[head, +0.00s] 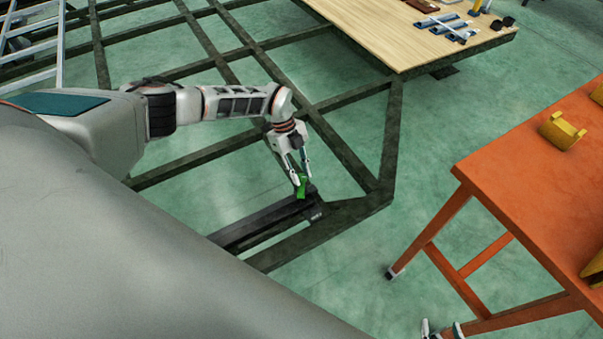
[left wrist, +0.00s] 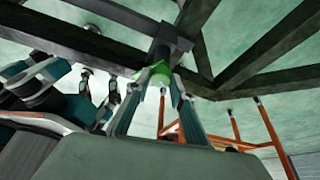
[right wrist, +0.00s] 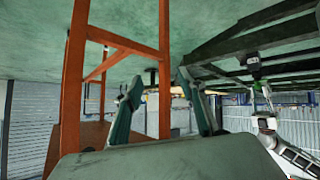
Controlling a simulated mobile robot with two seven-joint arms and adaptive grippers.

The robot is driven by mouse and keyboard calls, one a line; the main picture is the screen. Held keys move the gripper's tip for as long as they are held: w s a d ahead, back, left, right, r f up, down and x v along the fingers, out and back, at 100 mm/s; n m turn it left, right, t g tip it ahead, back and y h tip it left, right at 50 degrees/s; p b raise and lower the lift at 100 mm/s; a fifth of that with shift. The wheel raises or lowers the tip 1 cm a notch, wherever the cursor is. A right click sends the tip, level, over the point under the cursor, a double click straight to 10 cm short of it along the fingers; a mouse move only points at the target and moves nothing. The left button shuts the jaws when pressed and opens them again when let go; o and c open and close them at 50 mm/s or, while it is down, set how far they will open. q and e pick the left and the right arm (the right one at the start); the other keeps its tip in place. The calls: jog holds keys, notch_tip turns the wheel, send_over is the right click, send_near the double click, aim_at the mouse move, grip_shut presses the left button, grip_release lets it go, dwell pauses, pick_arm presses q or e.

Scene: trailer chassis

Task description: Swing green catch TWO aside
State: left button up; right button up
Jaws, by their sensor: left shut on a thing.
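The green catch (head: 301,186) sits at the end of a dark beam on the trailer chassis frame (head: 370,205). My left gripper (head: 297,178) reaches down to it from above, its fingers closed on its two sides. In the left wrist view the green catch (left wrist: 158,74) lies between the fingertips, against the dark beam end. A small pale label (head: 316,216) is on the beam end, too small to read. My right gripper (head: 441,329) shows only its fingertips at the bottom edge of the head view. In the right wrist view its fingers (right wrist: 160,100) are apart and empty.
An orange table (head: 530,190) with yellow parts (head: 562,131) stands at the right, its legs close to my right gripper. A wooden deck (head: 400,35) with tools lies at the back on the chassis. Green floor shows between the chassis beams and the table.

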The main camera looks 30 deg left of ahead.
pick_arm(q)
jog(key=m, duration=0.1)
jog(key=m+g+b, duration=0.1)
jog(key=shift+f+m+y, duration=0.25)
jog(key=shift+m+y, duration=0.05)
jog(key=shift+m, duration=0.1)
jog(key=m+g+y+b, duration=0.1)
jog(key=m, duration=0.2)
jog(key=shift+w+d+m+b, duration=0.1)
jog(key=shift+d+m+b, duration=0.05)
jog(key=shift+m+b, duration=0.2)
jog(key=shift+r+m+g+y+b, duration=0.1)
jog(key=shift+m+g+y+b, duration=0.25)
jog(key=shift+m, duration=0.5)
jog(key=shift+w+m+y+b, duration=0.1)
jog(key=shift+m+y+b, duration=0.25)
jog(key=shift+m, duration=0.75)
jog(key=shift+r+m, duration=0.1)
jog(key=shift+m, duration=0.4)
pick_arm(e)
jog(key=shift+w+a+f, duration=0.15)
jog(key=shift+w+a, duration=0.3)
jog(key=shift+a, duration=0.15)
jog(key=shift+y, duration=0.3)
pick_arm(q)
jog(key=o, duration=1.1)
pick_arm(e)
jog(key=shift+f, duration=0.1)
